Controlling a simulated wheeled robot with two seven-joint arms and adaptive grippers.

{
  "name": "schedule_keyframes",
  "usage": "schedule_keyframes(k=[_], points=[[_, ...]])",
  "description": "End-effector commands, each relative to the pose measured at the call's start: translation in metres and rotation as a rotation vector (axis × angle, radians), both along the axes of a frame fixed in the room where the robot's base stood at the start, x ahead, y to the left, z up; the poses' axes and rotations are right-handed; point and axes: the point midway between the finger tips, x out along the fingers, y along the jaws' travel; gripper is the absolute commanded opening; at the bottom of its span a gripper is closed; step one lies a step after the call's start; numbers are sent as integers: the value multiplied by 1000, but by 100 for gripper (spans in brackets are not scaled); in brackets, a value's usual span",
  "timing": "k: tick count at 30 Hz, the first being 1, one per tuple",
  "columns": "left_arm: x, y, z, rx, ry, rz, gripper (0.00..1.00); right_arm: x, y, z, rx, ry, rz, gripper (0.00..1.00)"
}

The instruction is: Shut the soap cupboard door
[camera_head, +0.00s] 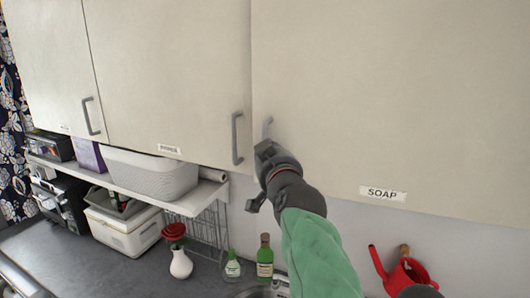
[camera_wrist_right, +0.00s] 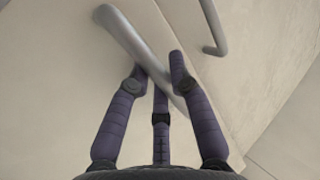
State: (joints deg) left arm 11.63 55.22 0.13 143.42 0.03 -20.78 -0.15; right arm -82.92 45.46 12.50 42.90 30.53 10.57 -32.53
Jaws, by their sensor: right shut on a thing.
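The soap cupboard door (camera_head: 400,100) is the large pale panel at the right in the head view, with a SOAP label (camera_head: 383,193) near its lower edge. Its left edge lies close beside the neighbouring door; I cannot tell whether it sits fully flush. Its grey bar handle (camera_head: 267,127) is at the lower left corner. My right gripper (camera_head: 264,150) is shut on this handle. In the right wrist view the handle (camera_wrist_right: 122,32) runs slantwise between the fingers of the right gripper (camera_wrist_right: 158,72). My left gripper is in neither view.
The neighbouring cupboard door (camera_head: 170,80) has its own handle (camera_head: 236,138) just left of my gripper. Below are a shelf with a white basket (camera_head: 150,175), a green bottle (camera_head: 265,257), a white vase (camera_head: 180,264) and a red watering can (camera_head: 405,273).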

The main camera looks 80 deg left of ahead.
Motion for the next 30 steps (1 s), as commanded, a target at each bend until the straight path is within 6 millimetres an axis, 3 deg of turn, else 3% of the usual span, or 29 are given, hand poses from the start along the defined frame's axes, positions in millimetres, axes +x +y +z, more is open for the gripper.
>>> schedule_keyframes(k=[14, 15, 17, 30], points=[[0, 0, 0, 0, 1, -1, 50, 2, 0, 0, 0, 0, -1, 0], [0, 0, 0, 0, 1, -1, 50, 2, 0, 0, 0, 0, -1, 26], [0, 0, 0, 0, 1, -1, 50, 2, 0, 0, -1, 0, -1, 43], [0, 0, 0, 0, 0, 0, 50, 1, -1, -2, -3, 1, 0, 46]])
